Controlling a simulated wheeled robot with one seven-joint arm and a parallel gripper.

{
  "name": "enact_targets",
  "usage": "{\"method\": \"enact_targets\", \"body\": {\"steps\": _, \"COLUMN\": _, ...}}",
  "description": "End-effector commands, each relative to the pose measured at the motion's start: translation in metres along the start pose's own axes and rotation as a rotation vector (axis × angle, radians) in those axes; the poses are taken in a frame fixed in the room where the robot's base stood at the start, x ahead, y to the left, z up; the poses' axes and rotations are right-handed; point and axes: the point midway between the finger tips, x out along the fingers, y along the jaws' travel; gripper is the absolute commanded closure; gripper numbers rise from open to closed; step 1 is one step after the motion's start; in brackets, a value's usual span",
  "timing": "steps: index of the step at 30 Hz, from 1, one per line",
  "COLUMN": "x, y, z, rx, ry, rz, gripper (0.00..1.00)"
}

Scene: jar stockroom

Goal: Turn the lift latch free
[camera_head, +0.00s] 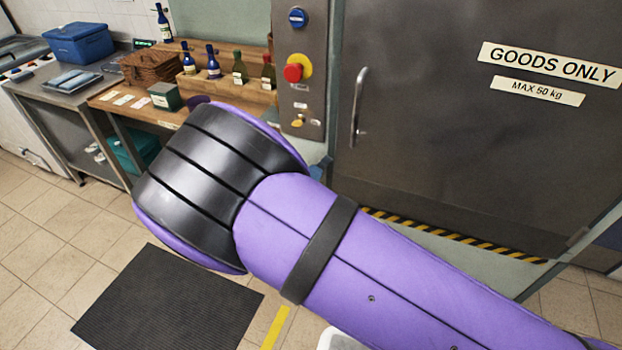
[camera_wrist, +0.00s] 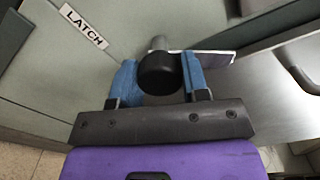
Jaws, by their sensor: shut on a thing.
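The latch's black round knob (camera_wrist: 157,75) shows in the middle of the wrist view, with a short grey stem above it. A pale flat bar (camera_wrist: 215,57) runs to the right from behind the knob. A white label reading LATCH (camera_wrist: 83,26) is on the grey-green panel at upper left. My gripper (camera_wrist: 158,80) has its two blue fingers on either side of the knob, shut on it. In the head view my arm hides the latch and nearly all of my gripper.
The steel lift door (camera_head: 450,130) reads GOODS ONLY and MAX 50 kg and has a vertical handle (camera_head: 358,108). The control panel (camera_head: 305,85) with a red button stands left of it. A bench (camera_head: 105,105) holds bottles and boxes. A dark mat (camera_head: 165,305) lies on the floor.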

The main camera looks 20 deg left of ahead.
Motion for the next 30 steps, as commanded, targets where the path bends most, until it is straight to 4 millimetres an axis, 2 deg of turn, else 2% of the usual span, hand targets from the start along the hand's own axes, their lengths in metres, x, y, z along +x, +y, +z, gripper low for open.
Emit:
{"method": "enact_targets", "body": {"steps": 15, "x": -0.0007, "y": 0.0006, "z": 0.0003, "rx": -0.411, "ry": -0.001, "rz": 0.002, "gripper": 1.00}}
{"method": "enact_targets", "body": {"steps": 30, "x": -0.0009, "y": 0.0008, "z": 0.0003, "rx": -0.544, "ry": -0.001, "rz": 0.002, "gripper": 1.00}}
